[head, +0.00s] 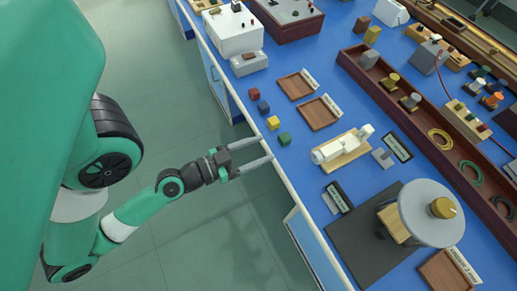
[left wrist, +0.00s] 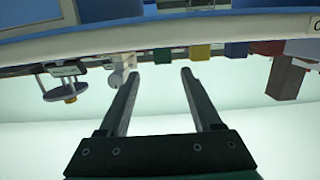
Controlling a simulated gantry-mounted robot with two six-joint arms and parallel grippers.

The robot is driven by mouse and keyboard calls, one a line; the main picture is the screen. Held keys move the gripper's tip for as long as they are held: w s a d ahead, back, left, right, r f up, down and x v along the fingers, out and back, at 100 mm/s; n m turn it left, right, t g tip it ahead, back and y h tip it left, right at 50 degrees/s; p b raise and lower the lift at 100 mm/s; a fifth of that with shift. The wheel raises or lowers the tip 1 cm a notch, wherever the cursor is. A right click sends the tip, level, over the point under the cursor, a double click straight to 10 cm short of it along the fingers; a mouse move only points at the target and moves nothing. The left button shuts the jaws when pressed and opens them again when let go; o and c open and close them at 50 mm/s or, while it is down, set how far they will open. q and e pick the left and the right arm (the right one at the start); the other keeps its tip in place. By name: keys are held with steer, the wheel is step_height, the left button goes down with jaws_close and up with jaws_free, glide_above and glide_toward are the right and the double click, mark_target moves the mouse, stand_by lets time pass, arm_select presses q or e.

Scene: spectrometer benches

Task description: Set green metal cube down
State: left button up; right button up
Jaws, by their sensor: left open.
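The green metal cube (head: 284,139) sits on the blue bench top near its left edge, at the near end of a row of small cubes. My left gripper (head: 267,147) is open and empty, at the bench edge, with its fingertips just left of the green cube and apart from it. In the left wrist view, which looks upside down, the green cube (left wrist: 162,55) shows beyond the gap between the open fingers (left wrist: 160,75). My right gripper is in neither view.
Yellow (head: 273,123), blue (head: 263,107) and red (head: 254,93) cubes continue the row. Two wooden trays (head: 318,113) lie to the right. A white cylindrical instrument (head: 342,147) stands on a wooden base nearby. A grey disc (head: 430,213) stands over a dark mat (head: 350,240).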

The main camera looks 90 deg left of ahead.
arm_select(q)
steer(key=w+d+r+m+t+h, duration=0.2)
steer(key=w+r+m+t+h, duration=0.15)
steer(key=w+r, duration=0.7)
steer(key=w+d+r+m+t+h, duration=0.2)
steer(key=w+r+m+t, duration=0.15)
steer(key=w+r, duration=0.65)
steer(key=s+d+r+t+h, duration=0.1)
steer(key=d+r, duration=0.3)
steer(key=r, duration=1)
steer(key=s+d+r+n+t+h, duration=0.1)
steer(key=d+r+t, duration=0.3)
steer(key=r, duration=1)
steer(key=shift+s+r+n+h, duration=0.2)
steer(key=shift+n+h, duration=0.1)
steer(key=shift+h, duration=0.15)
steer(key=shift+c, duration=0.8)
